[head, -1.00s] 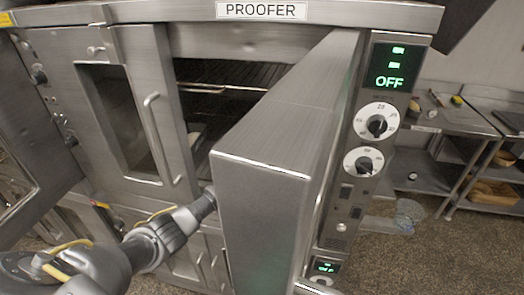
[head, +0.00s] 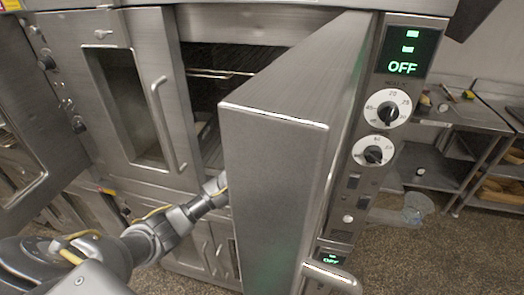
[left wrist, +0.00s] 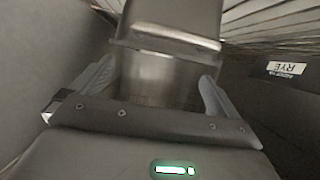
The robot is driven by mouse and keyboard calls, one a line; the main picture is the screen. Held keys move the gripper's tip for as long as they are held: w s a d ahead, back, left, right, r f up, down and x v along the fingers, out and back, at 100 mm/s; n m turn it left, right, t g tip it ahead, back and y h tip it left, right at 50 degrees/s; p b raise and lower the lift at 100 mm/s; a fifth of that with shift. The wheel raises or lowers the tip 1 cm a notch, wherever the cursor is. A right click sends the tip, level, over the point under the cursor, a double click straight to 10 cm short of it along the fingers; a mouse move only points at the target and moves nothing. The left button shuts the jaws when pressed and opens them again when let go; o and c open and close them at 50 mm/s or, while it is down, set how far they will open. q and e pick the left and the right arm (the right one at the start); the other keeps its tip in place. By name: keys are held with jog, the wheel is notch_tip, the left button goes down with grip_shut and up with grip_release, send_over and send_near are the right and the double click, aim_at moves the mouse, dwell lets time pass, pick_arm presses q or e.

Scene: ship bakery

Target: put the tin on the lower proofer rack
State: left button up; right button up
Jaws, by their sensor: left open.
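The proofer (head: 350,160) stands open, with its near door (head: 270,170) swung out toward me. My left arm reaches behind this door in the head view, and its gripper is hidden there. In the left wrist view my left gripper (left wrist: 156,72) is open, with one finger on each side of a grey metal body that looks like the tin (left wrist: 150,78). I cannot tell whether the fingers touch it. A wire rack (head: 215,74) shows inside the proofer; the lower rack is mostly hidden by the door. My right gripper is not in view.
The left door (head: 137,100) with its long handle borders the opening. A RYE label (left wrist: 286,69) shows upside down on the right in the left wrist view.

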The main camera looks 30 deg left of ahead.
pick_arm(q)
jog(key=b+v, duration=0.1)
jog(key=v, duration=0.5)
jog(key=shift+b, duration=0.3)
